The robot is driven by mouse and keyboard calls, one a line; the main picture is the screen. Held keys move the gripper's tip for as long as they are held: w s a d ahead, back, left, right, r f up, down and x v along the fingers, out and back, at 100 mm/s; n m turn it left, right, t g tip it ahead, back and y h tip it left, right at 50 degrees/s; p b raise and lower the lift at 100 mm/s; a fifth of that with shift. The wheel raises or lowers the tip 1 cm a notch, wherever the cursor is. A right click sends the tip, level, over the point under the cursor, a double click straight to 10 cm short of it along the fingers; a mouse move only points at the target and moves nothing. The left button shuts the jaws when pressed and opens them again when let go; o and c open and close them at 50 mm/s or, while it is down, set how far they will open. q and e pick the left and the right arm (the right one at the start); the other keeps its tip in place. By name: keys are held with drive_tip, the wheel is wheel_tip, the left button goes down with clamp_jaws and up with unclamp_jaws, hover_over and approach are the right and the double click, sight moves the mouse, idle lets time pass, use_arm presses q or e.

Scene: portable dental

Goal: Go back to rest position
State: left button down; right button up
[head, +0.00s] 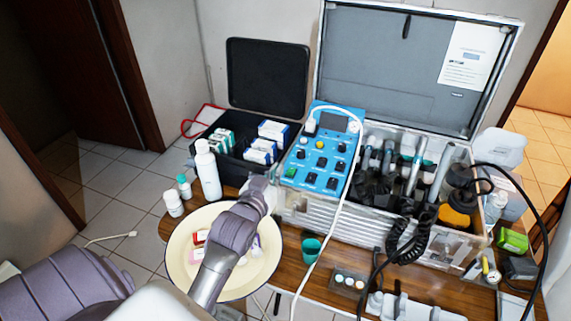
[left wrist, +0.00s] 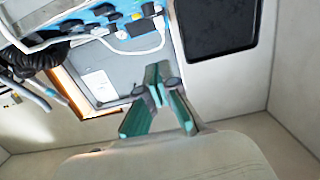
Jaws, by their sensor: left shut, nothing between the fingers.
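My left gripper (head: 259,188) reaches in from the lower left in the head view, over the far side of a cream basin (head: 180,276) on the wooden table. It is just in front of the black box and left of the blue control panel. In the left wrist view its teal-padded fingers (left wrist: 157,75) are closed together with nothing between them. The left arm hides part of the basin and its contents. My right gripper does not show in either view.
A blue control panel (head: 322,155) and an open metal case (head: 335,222) with dental handpieces stand at the back. A white bottle (head: 207,172) and smaller bottles stand left of the gripper. A green cup (head: 311,248) is right of the basin. A white cable crosses the table front.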

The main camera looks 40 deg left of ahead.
use_arm(q)
drive_tip(key=s+d+f+m+g+h, duration=0.25)
drive_tip(key=s+d+f+g, duration=0.35)
drive_tip(key=s+d+f, duration=0.3)
drive_tip(key=s+d+f+m+g+h, duration=0.1)
drive_tip(key=s+d+f+g, duration=0.2)
drive_tip(key=s, duration=0.5)
drive_tip(key=s+d+f+m+g+h, duration=0.1)
drive_tip(key=s+d+f+g, duration=0.25)
drive_tip(key=s, duration=0.45)
wheel_tip(320, 180, down, 27)
drive_tip(key=s+g, duration=0.2)
drive_tip(key=s+a+f, duration=0.3)
drive_tip(key=s+f, duration=1.2)
drive_tip(key=s, duration=0.1)
drive_tip(key=shift+s+a+g+y, duration=0.15)
drive_tip(key=shift+a+g+y, duration=0.2)
drive_tip(key=shift+a+g, duration=0.1)
drive_tip(key=shift+m, duration=0.25)
